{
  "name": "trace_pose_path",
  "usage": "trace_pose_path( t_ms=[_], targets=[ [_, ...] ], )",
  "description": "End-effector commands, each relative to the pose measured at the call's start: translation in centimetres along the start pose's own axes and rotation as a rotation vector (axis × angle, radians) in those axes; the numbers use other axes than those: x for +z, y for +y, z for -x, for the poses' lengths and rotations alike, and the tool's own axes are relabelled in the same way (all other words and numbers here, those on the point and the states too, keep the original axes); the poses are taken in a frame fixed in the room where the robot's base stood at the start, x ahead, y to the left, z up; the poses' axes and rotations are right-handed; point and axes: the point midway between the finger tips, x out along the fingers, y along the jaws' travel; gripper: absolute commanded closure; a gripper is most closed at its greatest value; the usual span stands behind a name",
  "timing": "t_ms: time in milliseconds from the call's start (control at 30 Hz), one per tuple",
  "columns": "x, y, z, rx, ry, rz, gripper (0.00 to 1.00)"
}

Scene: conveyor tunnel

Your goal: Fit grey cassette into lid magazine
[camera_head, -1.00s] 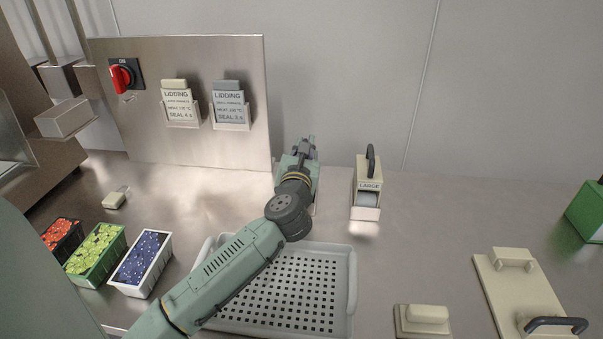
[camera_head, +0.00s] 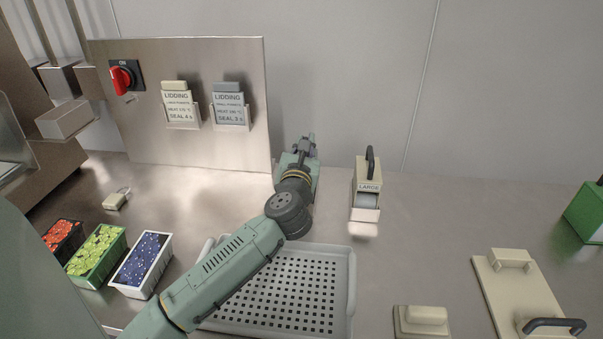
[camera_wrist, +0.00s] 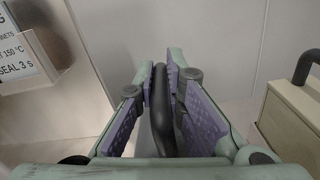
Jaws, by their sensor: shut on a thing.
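My gripper (camera_head: 305,146) is at the back of the steel counter, near the wall. In the wrist view, the purple-padded fingers of my gripper (camera_wrist: 163,85) are shut on an upright black handle (camera_wrist: 161,122). The body under this handle is hidden by my gripper and arm, so I cannot see the grey cassette's casing. A cream cassette (camera_head: 368,186) marked LARGE, with a similar black handle, stands just right of my gripper. It also shows at the right edge of the wrist view (camera_wrist: 292,125). I cannot make out the lid magazine for certain.
A steel panel (camera_head: 200,135) with a red switch (camera_head: 122,77) and two lidding cards stands left. A perforated tray (camera_head: 345,290) lies under my arm. Punnets of berries (camera_head: 143,262) are at left. A cream plate with handles (camera_head: 515,290) lies right. The counter's right middle is clear.

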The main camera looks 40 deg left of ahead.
Motion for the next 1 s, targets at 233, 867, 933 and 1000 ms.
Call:
trace_pose_path(
  t_ms=[233, 867, 933, 1000],
  targets=[
    [1.2, 0.2, 0.0, 0.0, -0.002, -0.002, 1.0],
    [2.3, 0.5, 0.0, 0.0, -0.002, -0.001, 1.0],
    [2.6, 0.5, 0.0, 0.0, -0.002, -0.001, 1.0],
    [3.2, 0.6, 0.0, 0.0, -0.002, -0.001, 1.0]
  ],
)
